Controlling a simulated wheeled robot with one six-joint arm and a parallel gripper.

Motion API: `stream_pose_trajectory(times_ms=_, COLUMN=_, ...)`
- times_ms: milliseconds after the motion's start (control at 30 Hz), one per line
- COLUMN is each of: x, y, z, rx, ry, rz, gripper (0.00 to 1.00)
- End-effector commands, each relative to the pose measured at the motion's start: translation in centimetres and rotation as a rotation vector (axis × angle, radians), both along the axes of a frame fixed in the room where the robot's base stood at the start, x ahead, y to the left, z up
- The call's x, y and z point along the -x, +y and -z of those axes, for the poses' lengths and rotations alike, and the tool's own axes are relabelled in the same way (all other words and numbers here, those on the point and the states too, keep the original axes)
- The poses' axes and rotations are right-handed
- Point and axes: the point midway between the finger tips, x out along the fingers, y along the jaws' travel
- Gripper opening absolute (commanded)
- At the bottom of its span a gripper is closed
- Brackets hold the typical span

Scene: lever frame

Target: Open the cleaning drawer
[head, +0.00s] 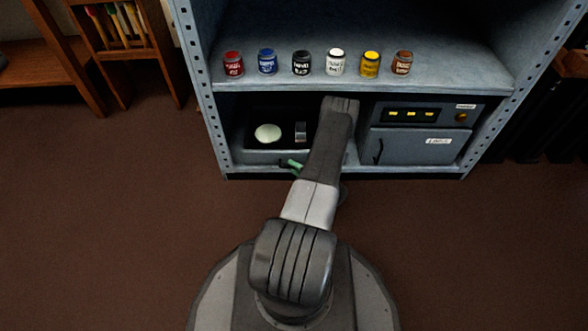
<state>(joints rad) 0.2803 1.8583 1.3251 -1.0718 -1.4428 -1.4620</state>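An open-topped grey drawer (262,157) sits in the lower left bay of the metal frame, its dark inside showing. A pale round item (268,133) and a small metallic item (301,131) show inside it. I take it as the cleaning drawer, but no label on it is readable. My arm reaches into the lower bay and covers the drawer's right part. A small green piece (291,164) shows at the drawer's front, beside my arm; I cannot tell whether it is a handle or part of my gripper. My gripper's fingers cannot be made out clearly.
Several paint jars (336,62) stand in a row on the shelf (440,75) above. A grey unit (415,147) with a lit panel, a white label and a dark handle fills the lower right bay. Wooden furniture stands left. The brown floor (110,220) is clear.

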Motion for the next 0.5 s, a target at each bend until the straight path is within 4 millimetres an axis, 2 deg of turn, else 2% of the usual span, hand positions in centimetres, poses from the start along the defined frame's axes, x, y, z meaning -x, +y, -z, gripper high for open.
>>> stream_pose_trajectory(times_ms=267, x=-0.13, y=0.14, z=-0.01, rx=0.0, ry=0.0, rz=0.0, gripper=0.2)
stream_pose_trajectory(times_ms=400, x=-0.12, y=0.13, z=0.0, rx=0.0, ry=0.0, rz=0.0, gripper=0.0)
stream_pose_trajectory(times_ms=500, x=-0.12, y=0.13, z=-0.01, rx=0.0, ry=0.0, rz=0.0, gripper=0.0)
